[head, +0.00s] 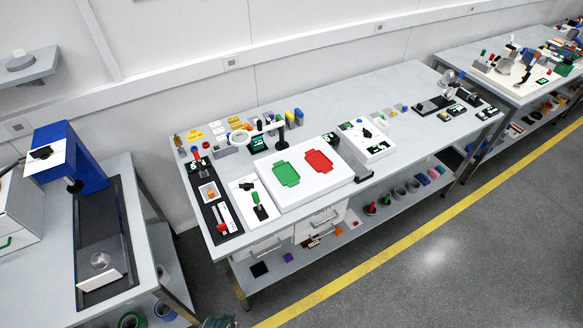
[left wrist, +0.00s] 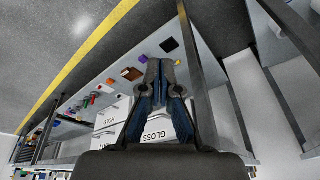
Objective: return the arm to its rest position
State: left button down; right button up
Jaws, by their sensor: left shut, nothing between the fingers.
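My left gripper (left wrist: 160,68) fills the middle of the left wrist view. Its dark fingers, with blue inner parts, are closed together at the tips with nothing between them. Beyond it are the workbench's white drawer fronts (left wrist: 110,115) and lower shelf. In the head view a small dark piece shows at the bottom edge; I cannot tell if it is part of my arm. My right gripper is in neither view.
The main workbench (head: 390,80) holds a white light panel (head: 265,178) with green (head: 286,174) and red (head: 318,161) trays. A side bench with a blue machine (head: 75,150) stands left. A yellow line (head: 400,241) crosses the open floor in front.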

pick_arm(q)
jog(key=s+f+g+b, duration=0.1)
jog(key=s+f, duration=0.2)
jog(key=f, duration=0.7)
jog(key=s+f+b, duration=0.1)
jog(key=s+f, duration=0.1)
jog(key=f, duration=0.8)
jog(key=s+a+f+b, duration=0.1)
jog(key=s+f, duration=0.6)
jog(key=s, duration=0.1)
jog(key=s+a+f+g+b, duration=0.1)
jog(key=s+a+f, duration=0.1)
jog(key=s+f, duration=0.5)
jog(key=shift+s+a+f, duration=0.2)
jog(key=shift+s+a, duration=0.05)
jog(key=shift+s, duration=0.3)
